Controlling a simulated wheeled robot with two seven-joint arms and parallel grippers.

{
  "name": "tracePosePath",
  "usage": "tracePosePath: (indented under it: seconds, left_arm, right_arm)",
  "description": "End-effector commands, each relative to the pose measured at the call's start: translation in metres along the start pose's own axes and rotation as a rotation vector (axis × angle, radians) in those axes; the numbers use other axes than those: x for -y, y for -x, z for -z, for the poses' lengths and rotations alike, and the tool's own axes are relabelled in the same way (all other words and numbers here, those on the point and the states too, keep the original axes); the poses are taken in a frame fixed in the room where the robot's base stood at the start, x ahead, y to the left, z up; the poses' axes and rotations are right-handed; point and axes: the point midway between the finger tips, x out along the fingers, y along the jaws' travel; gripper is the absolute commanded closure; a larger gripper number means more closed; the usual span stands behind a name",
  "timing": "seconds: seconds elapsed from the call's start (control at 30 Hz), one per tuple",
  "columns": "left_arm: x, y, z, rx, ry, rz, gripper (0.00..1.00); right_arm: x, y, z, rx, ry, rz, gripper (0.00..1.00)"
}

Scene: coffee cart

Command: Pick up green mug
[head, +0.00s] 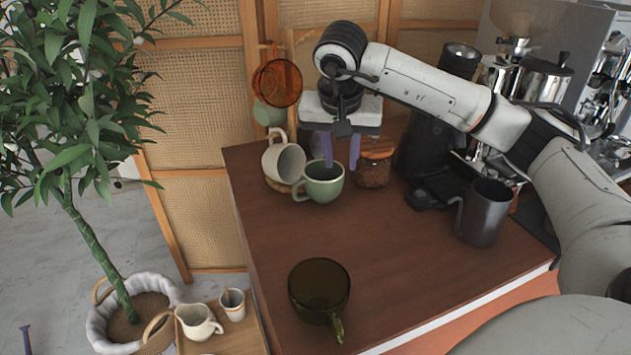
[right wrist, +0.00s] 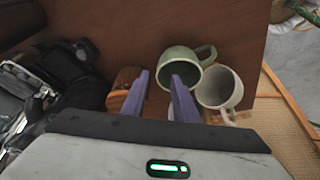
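The green mug (head: 322,190) stands upright near the far left part of the brown cart top, its handle to the left. It also shows in the right wrist view (right wrist: 183,56). My right gripper (head: 341,166) points down over the mug's right side, open, with nothing held between its purple fingers (right wrist: 160,75). One finger overlaps the mug's opening and the other is to the right of the mug in the head view. I cannot tell whether a finger is inside the rim. A purple fingertip, seemingly of my left gripper (head: 25,338), shows at the lower left edge.
A brown jar (head: 374,170) stands to the right. A dark metal pitcher (head: 483,213) and an olive glass mug (head: 319,289) are nearer. The cart's middle (head: 390,245) is clear.

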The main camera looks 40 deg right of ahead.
Motion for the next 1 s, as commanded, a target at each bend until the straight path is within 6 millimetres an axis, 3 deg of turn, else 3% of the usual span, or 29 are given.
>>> tracePosePath:
  seconds: [0.27, 0.5, 0.8, 1.0]
  left_arm:
    - [-0.002, 0.003, -0.002, 0.009, 0.001, -0.002, 0.69]
    - [-0.002, 0.005, 0.005, 0.001, 0.000, -0.002, 0.69]
    - [-0.001, 0.003, 0.013, -0.014, -0.002, -0.001, 0.69]
    - [-0.001, 0.004, 0.012, -0.013, -0.002, -0.001, 0.69]
  right_arm:
    - [-0.002, -0.025, 0.001, 0.002, -0.001, -0.003, 0.73]
    - [-0.003, -0.060, 0.001, 0.001, 0.000, -0.002, 0.73]
    - [-0.003, -0.066, 0.001, 0.000, 0.000, 0.001, 0.73]
    - [-0.003, -0.066, 0.001, 0.000, 0.000, 0.001, 1.00]
